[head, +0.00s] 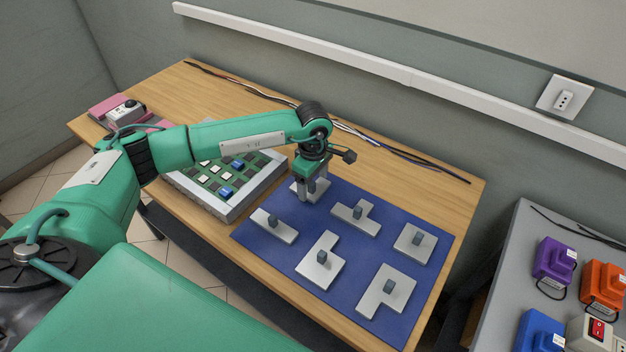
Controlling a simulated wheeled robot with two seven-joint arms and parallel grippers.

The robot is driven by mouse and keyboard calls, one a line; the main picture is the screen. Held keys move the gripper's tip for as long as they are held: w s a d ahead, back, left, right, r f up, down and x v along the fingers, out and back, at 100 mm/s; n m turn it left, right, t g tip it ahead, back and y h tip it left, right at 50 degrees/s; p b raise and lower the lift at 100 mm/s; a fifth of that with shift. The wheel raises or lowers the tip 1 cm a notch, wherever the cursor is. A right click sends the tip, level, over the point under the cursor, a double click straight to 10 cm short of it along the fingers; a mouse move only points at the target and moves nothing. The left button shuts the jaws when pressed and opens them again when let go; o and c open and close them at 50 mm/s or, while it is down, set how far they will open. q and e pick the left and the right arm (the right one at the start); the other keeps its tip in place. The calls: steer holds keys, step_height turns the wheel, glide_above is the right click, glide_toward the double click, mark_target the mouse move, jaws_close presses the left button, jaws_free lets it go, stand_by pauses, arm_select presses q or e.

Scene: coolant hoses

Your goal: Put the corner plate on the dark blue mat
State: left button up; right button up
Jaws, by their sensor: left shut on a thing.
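My left gripper (312,188) is shut on the grey knob of a light grey plate, which I take to be the corner plate (297,187). The fingers hide part of its outline. It is at the far left corner of the dark blue mat (262,250); I cannot tell whether it touches the mat or hangs just above it. My right gripper is not in view.
Several other knobbed plates lie on the mat, including a narrow one (283,232) and a squarish one (405,245). A tray (238,206) with small blocks stands left of the mat. Cables (400,147) run along the table's back. A grey table (517,247) is at right.

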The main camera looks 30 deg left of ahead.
arm_select(q)
steer(key=shift+f, duration=0.1)
steer(key=o, duration=1)
steer(key=shift+o, duration=0.2)
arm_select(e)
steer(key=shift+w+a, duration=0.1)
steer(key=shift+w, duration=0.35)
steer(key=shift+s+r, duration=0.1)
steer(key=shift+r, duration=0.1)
arm_select(q)
steer(key=shift+r, duration=0.4)
step_height(320, 180, up, 3)
steer(key=shift+b, duration=0.4)
step_height(320, 180, up, 8)
steer(key=b, duration=0.1)
steer(key=shift+r, duration=0.25)
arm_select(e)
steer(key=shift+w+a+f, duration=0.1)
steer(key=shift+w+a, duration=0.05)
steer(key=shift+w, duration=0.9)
arm_select(q)
steer(key=shift+r, duration=0.1)
